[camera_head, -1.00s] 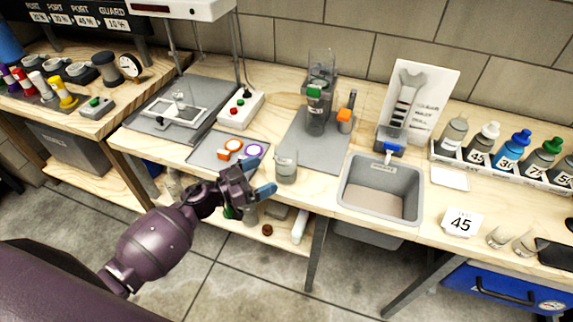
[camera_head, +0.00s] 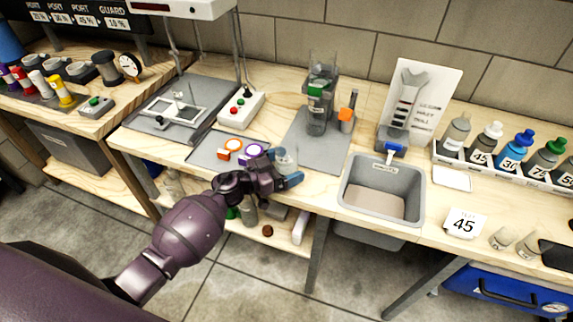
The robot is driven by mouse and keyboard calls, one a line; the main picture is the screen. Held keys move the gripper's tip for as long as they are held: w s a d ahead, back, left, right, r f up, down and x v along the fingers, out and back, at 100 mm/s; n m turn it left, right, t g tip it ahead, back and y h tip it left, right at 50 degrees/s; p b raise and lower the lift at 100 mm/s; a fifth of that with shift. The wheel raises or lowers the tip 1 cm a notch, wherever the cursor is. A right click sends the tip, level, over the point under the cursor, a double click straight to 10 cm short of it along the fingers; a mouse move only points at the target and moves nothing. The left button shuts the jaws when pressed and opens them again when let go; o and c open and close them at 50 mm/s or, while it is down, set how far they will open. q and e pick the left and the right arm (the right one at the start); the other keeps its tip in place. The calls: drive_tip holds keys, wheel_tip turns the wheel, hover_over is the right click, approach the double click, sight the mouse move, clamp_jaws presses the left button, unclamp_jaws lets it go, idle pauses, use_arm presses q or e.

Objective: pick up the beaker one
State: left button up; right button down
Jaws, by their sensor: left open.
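A clear beaker (camera_head: 285,158) stands on the wooden bench near its front edge, just right of the small grey mat with rings. My left gripper (camera_head: 284,172) is at the beaker, in front of its lower part and hiding it. The blue-tipped fingers are apart. I cannot tell whether the beaker is between them or whether they touch it. My right gripper is not in view. Two more small clear cups, the left one (camera_head: 502,239) and the right one (camera_head: 527,243), stand at the bench's right front.
A grey sink (camera_head: 382,191) is set into the bench to the right. A grey mat (camera_head: 318,153) with a clear apparatus lies behind the beaker. The small mat (camera_head: 205,155) holds orange and purple rings. A bottle rack (camera_head: 500,170) stands far right.

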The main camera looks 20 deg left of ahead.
use_arm(q)
drive_tip(key=c, duration=1.1)
drive_tip(key=shift+s+r, duration=0.1)
drive_tip(key=shift+r, duration=0.05)
